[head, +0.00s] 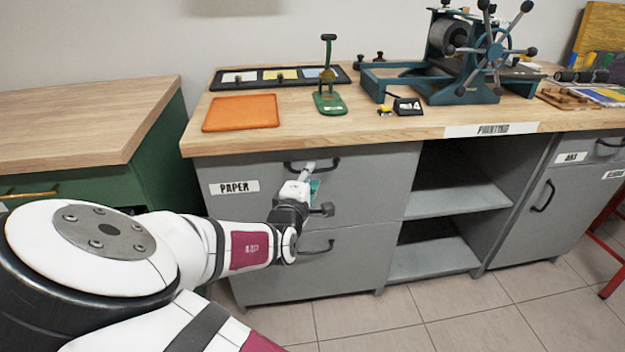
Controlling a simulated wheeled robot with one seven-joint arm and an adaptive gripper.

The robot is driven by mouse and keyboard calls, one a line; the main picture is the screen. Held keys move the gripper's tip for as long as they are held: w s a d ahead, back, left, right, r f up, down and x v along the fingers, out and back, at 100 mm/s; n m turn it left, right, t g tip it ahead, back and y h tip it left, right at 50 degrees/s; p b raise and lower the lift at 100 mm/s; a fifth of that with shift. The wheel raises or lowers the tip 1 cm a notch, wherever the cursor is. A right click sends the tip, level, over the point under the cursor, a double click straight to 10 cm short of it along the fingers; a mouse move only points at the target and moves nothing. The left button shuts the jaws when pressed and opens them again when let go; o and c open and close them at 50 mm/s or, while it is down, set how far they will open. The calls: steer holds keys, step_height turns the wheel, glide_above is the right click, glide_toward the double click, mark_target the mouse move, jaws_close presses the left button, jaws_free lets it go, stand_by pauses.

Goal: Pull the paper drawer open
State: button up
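The paper drawer (365,195) is the upper grey drawer of the cabinet under the wooden worktop, with a white "PAPER" label (234,187) on its left. Its front looks flush with the cabinet, so it appears shut. Its dark bar handle (328,168) is near the top edge, and its left part is partly covered by my gripper. My gripper (308,168) reaches up to the handle from below. It is at or very near the handle; I cannot tell whether it touches. The fingers are too small and hidden to show whether they are open or shut.
A lower drawer with a dark handle (318,248) lies below. Open shelves (455,199) are to the right. A green cabinet with a wooden top (85,122) stands at left. An orange mat (241,112), green stand (329,102) and printing press (462,75) are on the worktop. The floor in front is clear.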

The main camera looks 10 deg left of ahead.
steer(key=shift+w+d+f+b, duration=0.1)
steer(key=shift+w+b, duration=0.3)
steer(key=shift+w, duration=0.4)
steer(key=shift+w+d+f+b, duration=0.1)
steer(key=shift+w+b, duration=0.3)
steer(key=shift+w, duration=0.4)
steer(key=shift+c, duration=0.3)
jaws_close()
